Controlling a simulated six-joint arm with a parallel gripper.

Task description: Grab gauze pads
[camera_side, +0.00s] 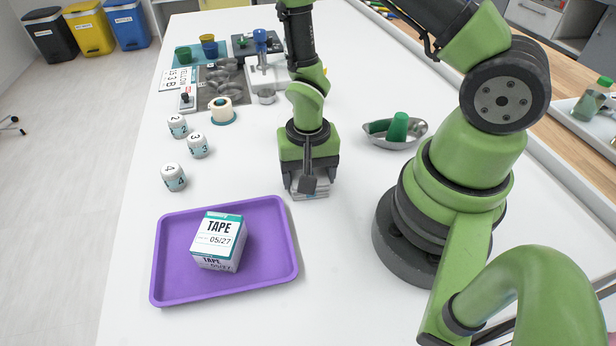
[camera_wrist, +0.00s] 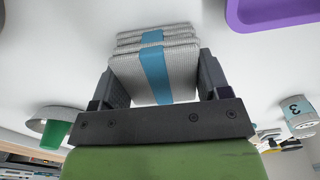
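The gauze pads (camera_wrist: 183,68) are a small stack of white-grey woven squares with a blue band across them. In the side view the stack (camera_side: 312,194) shows low under my gripper (camera_side: 309,180), partly hidden by a finger. In the wrist view my gripper (camera_wrist: 163,90) has one dark finger on each side of the stack. Both fingers look flush against its sides, with no gap that I can see. Whether the stack rests on the table or is just clear of it, I cannot tell.
A purple tray (camera_side: 172,288) holding a white tape box (camera_side: 218,241) lies at front left. Several numbered bottles (camera_side: 174,177) stand behind it. A tape roll (camera_side: 222,111) is farther back. A metal kidney dish (camera_side: 415,131) with a green cup (camera_side: 397,127) is right of my gripper.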

